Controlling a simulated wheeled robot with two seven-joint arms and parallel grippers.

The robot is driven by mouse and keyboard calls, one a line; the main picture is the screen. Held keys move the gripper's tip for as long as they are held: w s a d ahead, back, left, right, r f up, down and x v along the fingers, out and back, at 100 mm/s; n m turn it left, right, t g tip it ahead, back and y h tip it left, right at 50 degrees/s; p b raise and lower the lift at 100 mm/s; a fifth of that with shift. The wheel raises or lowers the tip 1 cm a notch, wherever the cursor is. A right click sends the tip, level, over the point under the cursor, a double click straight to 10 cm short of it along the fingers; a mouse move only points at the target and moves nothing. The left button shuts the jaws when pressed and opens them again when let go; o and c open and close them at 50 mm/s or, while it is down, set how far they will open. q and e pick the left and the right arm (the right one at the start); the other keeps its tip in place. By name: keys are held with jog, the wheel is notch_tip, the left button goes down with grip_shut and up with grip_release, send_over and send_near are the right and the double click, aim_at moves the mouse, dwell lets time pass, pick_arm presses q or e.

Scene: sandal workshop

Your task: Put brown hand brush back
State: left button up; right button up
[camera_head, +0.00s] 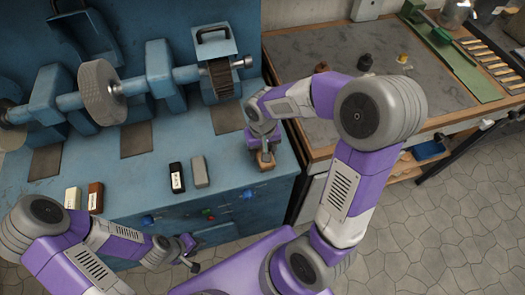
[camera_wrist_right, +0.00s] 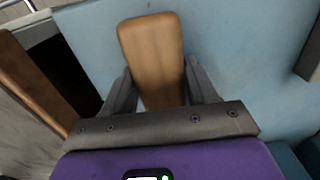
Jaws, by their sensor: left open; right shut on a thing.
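The brown hand brush (camera_head: 266,165) is at the right end of the blue machine's top, near its front corner. My right gripper (camera_head: 262,150) is shut on it from above. In the right wrist view the brush's wooden back (camera_wrist_right: 152,60) sits between the two fingers (camera_wrist_right: 158,90), over the blue surface. Its underside is hidden, and I cannot tell whether it touches the surface. My left gripper (camera_head: 192,254) is open and empty, in front of the blue machine.
The blue machine (camera_head: 140,188) carries a grey grinding wheel (camera_head: 102,92) and a dark wheel (camera_head: 222,78). A black block (camera_head: 177,178), grey block (camera_head: 200,172), cream block (camera_head: 73,198) and brown block (camera_head: 96,197) lie along its front. A wood-edged workbench (camera_head: 300,52) stands right, across a dark gap.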

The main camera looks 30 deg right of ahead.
jog(key=shift+f, duration=0.15)
jog(key=o, duration=0.9)
jog(key=shift+o, duration=0.2)
jog(key=shift+r, duration=0.25)
notch_tip(320, 180, up, 12)
jog(key=p, duration=0.3)
jog(key=shift+p, duration=0.4)
